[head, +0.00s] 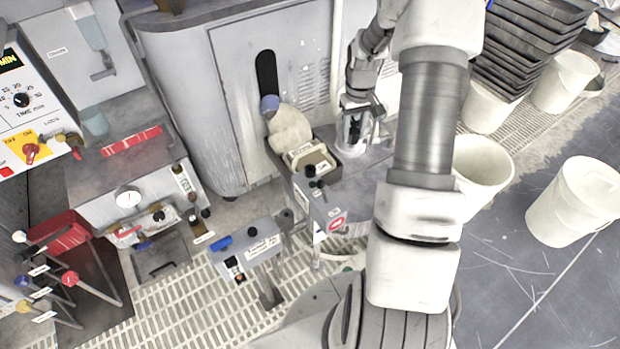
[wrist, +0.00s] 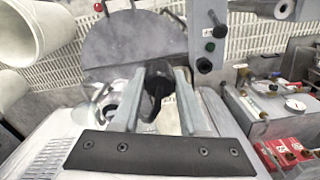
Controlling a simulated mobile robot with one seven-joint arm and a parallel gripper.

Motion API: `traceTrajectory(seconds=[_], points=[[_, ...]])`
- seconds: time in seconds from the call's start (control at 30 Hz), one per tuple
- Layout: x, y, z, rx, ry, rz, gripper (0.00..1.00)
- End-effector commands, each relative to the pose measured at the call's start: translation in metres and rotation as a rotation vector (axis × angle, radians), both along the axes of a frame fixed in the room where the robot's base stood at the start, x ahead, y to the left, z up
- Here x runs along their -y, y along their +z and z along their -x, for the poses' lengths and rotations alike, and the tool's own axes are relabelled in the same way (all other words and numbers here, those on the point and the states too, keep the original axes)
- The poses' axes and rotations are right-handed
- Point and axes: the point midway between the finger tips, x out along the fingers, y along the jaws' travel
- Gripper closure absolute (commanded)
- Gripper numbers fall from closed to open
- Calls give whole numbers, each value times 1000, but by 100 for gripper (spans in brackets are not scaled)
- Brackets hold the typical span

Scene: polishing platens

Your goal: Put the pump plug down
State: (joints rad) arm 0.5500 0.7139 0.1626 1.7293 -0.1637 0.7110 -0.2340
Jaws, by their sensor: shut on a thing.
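My gripper (head: 352,130) hangs over the small grey bench beside the tall grey cabinet in the head view. In the wrist view my gripper (wrist: 158,88) has its two grey fingers on either side of a dark plug-like piece, which I take for the pump plug (wrist: 157,84). The gripper is shut on it. In the head view the fingers mostly hide the plug. I cannot tell whether the plug touches the surface below.
A dark tray (head: 322,152) with a labelled box stands just left of my gripper. White buckets (head: 575,200) and stacked black trays (head: 530,35) are on the right. A control post (wrist: 206,50) with knobs rises near the fingers. Gauges and levers fill the left.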

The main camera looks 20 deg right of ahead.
Motion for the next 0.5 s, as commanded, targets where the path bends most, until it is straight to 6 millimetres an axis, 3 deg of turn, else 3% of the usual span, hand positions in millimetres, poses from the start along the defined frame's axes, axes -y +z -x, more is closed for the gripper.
traceTrajectory(seconds=[0.17,0.5], points=[[-16,-18,-7,-2,4,-2,100],[-86,-63,-32,-2,4,-1,100]])
